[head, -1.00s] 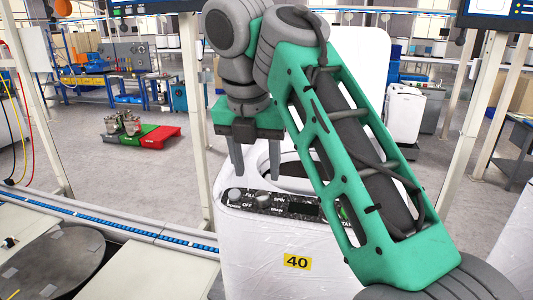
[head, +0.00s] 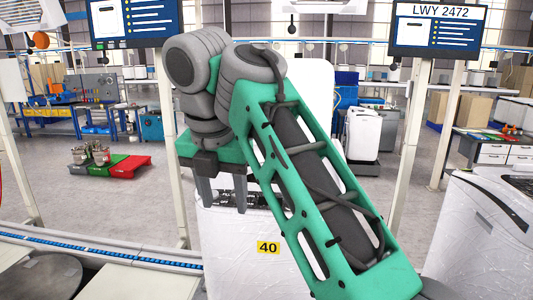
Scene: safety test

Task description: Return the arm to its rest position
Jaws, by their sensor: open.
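My gripper (head: 222,196) hangs in the middle of the head view with its two grey fingers pointing down, apart and with nothing between them. My green and grey arm reaches up from the lower right and bends down to it. Behind the fingers stands a white washing machine (head: 240,265) with a yellow label reading 40. Its raised white lid (head: 306,85) shows behind my arm. My fingers cover part of its control panel, and I cannot tell how far they are from it. My arm hides much of the top.
A blue-edged conveyor (head: 100,252) runs along the lower left. Another white machine (head: 485,235) stands close on the right. Screens (head: 437,28) hang on posts on both sides. A red and green platform (head: 112,166) lies on the open floor at left.

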